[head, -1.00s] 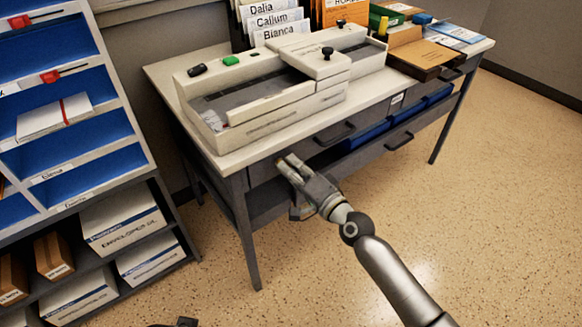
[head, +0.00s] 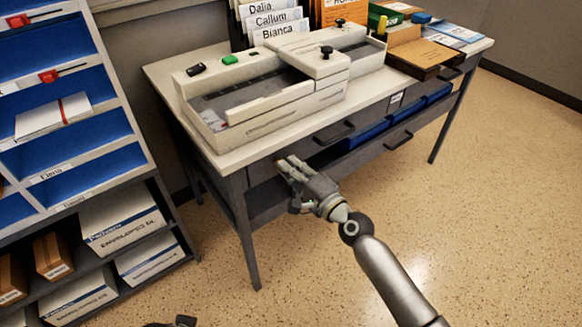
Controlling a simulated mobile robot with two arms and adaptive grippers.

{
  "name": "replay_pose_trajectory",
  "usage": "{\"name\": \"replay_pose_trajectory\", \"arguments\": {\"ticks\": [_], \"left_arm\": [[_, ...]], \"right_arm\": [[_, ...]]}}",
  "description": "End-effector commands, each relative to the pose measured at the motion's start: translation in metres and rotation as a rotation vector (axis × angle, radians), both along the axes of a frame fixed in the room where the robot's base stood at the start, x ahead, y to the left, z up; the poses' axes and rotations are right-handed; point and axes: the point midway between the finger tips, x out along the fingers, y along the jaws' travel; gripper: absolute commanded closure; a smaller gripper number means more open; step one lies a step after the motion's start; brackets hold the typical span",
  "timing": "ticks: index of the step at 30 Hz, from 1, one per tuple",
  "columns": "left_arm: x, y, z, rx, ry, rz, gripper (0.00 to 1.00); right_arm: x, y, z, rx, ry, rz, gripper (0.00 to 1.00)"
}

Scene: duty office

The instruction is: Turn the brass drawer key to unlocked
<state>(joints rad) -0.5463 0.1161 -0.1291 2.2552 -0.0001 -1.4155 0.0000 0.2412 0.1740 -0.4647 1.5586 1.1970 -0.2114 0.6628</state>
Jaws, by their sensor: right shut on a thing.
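My right gripper (head: 285,165) is at the front of the desk, just under the top's edge, with its fingertips against the dark front of the left drawer (head: 262,173). It is shut on the brass drawer key, which the fingers hide almost wholly, so I cannot read its turn angle. A dark piece at the bottom edge (head: 184,321) seems to be part of my left arm or gripper, mostly cut off by the frame.
A pale machine (head: 250,95) stands on the desktop (head: 160,75). A drawer handle (head: 334,133) sits right of my gripper, with blue trays (head: 368,134) beyond. A pigeonhole shelf (head: 120,95) stands at left. The floor (head: 480,230) at right is clear.

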Motion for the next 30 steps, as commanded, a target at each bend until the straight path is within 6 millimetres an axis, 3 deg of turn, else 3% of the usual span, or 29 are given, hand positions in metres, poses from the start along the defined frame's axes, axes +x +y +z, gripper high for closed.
{"name": "replay_pose_trajectory", "arguments": {"ticks": [4, 5, 9, 22, 30], "left_arm": [[0.000, 0.000, 0.000, 0.000, 0.000, 0.000, 0.60], [0.000, 0.000, 0.000, 0.000, 0.000, 0.000, 0.60], [0.000, 0.000, 0.000, 0.000, 0.000, 0.000, 0.60], [0.001, -0.001, -0.001, -0.002, -0.002, -0.002, 0.60], [0.000, -0.001, -0.001, -0.001, 0.000, 0.000, 0.60]], "right_arm": [[0.000, -0.001, 0.000, 0.002, 0.001, -0.002, 1.00], [0.000, -0.001, 0.000, 0.002, 0.001, -0.002, 0.91], [0.000, -0.001, 0.000, 0.001, 0.001, -0.001, 0.73], [-0.005, -0.005, -0.001, -0.002, 0.001, -0.001, 0.73], [-0.043, -0.031, -0.002, -0.003, 0.003, 0.000, 0.73]]}}
